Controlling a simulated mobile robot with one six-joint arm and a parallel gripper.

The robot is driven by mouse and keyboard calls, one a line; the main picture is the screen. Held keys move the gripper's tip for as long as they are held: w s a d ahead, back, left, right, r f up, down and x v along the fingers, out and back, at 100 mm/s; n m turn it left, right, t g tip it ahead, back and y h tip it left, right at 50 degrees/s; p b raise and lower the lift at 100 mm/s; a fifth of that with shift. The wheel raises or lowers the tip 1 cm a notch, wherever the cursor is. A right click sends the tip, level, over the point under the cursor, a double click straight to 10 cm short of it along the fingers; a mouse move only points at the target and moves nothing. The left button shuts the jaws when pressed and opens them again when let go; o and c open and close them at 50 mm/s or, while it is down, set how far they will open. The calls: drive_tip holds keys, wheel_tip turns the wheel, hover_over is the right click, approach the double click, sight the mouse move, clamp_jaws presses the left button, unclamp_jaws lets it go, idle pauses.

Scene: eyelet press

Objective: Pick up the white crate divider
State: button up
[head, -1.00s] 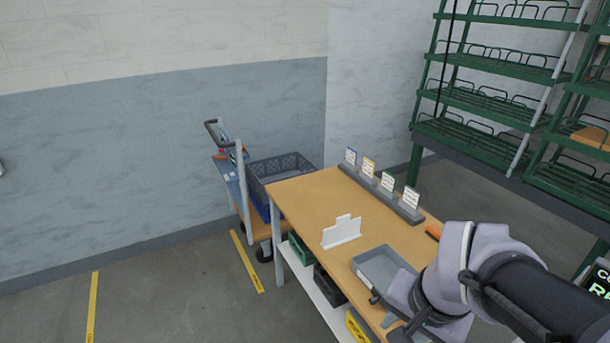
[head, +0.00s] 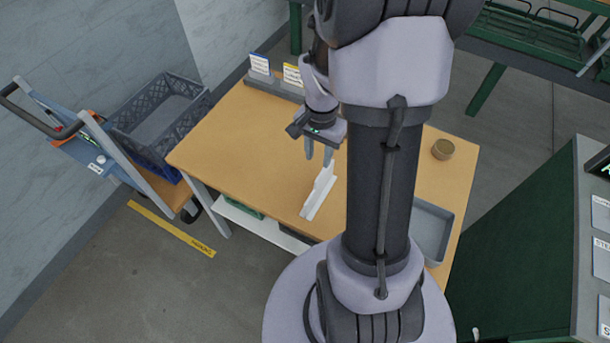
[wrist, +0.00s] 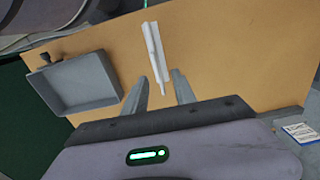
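The white crate divider (head: 319,192) stands on the wooden table (head: 230,135), just below my gripper (head: 319,160) in the head view. In the wrist view the divider (wrist: 154,52) appears as a narrow white upright strip seen from above. Its near end lies ahead of and between the two fingertips of my gripper (wrist: 160,92). The fingers are apart with nothing held between them. I cannot tell the exact height of the fingertips over the divider. My arm hides part of the table in the head view.
A grey tray (head: 432,232) lies on the table right of my arm, with a small brown round container (head: 443,149) behind it. A rack of label cards (head: 262,82) lines the back edge. A trolley with a grey crate (head: 160,120) stands left of the table.

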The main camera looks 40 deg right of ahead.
sight(319, 186)
drive_tip(key=f+b, duration=0.2)
drive_tip(key=f, duration=0.2)
drive_tip(key=f+b, duration=0.2)
drive_tip(key=f, duration=0.3)
drive_tip(key=s+f+b, duration=0.1)
drive_tip(key=f+b, duration=0.1)
drive_tip(key=f, duration=0.3)
drive_tip(key=shift+d+f, duration=0.2)
drive_tip(key=shift+w+r, duration=0.1)
drive_tip(key=shift+r, duration=0.05)
drive_tip(key=shift+c, duration=0.2)
clamp_jaws()
